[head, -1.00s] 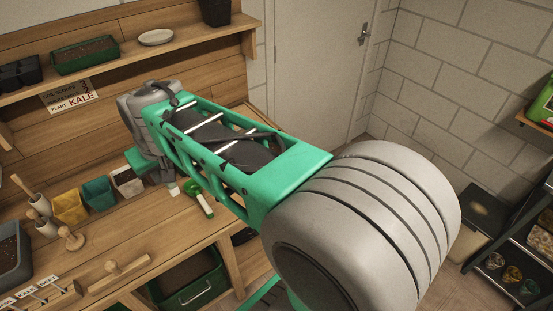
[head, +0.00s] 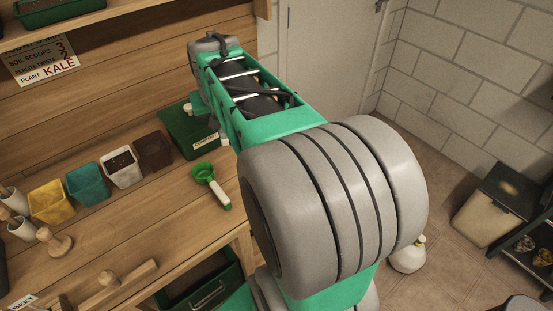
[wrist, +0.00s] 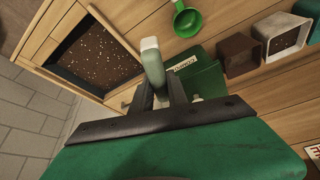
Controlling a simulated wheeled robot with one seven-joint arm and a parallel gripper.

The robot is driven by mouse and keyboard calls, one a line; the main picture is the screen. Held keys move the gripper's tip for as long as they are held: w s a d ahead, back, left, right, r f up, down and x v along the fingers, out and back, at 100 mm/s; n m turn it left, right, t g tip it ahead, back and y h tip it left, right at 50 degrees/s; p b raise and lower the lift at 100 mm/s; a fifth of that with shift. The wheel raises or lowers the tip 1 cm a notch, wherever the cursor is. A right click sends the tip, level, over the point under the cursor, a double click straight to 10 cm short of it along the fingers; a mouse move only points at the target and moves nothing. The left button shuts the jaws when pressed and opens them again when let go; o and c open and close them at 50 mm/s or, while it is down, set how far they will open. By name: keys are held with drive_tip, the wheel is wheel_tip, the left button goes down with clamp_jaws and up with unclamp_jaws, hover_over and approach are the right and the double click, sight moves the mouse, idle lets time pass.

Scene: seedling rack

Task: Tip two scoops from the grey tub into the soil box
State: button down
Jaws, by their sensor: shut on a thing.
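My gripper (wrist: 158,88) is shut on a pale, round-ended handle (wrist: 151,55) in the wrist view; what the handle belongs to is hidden. In the head view my arm hides most of the gripper. A green scoop (head: 203,173) with a white handle lies on the bench; its green bowl also shows in the wrist view (wrist: 187,22). A pale grey-white tub (head: 121,170) with dark contents stands at the back, also seen in the wrist view (wrist: 283,35). A box of speckled soil (wrist: 97,50) is left of the gripper in the wrist view.
A brown tub (head: 154,151), teal tub (head: 87,184) and yellow tub (head: 51,202) stand in the row. A green compost box (head: 190,130) is behind the gripper. A wooden stamp (head: 60,243) and a tool (head: 118,285) lie at left. A sign (head: 42,55) hangs above.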

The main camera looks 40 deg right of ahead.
drive_tip(key=s+d+f+m+g+h+b, duration=0.1)
drive_tip(key=s+d+f+m+b, duration=0.15)
drive_tip(key=d+f+b, duration=0.35)
drive_tip(key=s+d+f+m+b, duration=0.2)
drive_tip(key=s+d+f+b, duration=0.25)
drive_tip(key=d+f, duration=0.4)
drive_tip(key=shift+s+d+r+m+t+y+p, duration=0.1)
drive_tip(key=shift+d+r+m+t+y+p, duration=0.2)
drive_tip(key=shift+r+m+t+y+p, duration=1.9)
drive_tip(key=shift+s+d+f+n+t+y+p, duration=0.25)
drive_tip(key=shift+f+t+y+p, duration=0.5)
drive_tip(key=shift+p, duration=3.5)
drive_tip(key=shift+w+d+r+m+t+y+p, duration=0.25)
drive_tip(key=shift+r+m+t+y+p, duration=0.65)
drive_tip(key=shift+t+p, duration=1.7)
drive_tip(key=shift+s+d+f+g+y+p, duration=0.1)
drive_tip(key=shift+f+g+y+p, duration=0.15)
drive_tip(key=shift+g+p, duration=0.45)
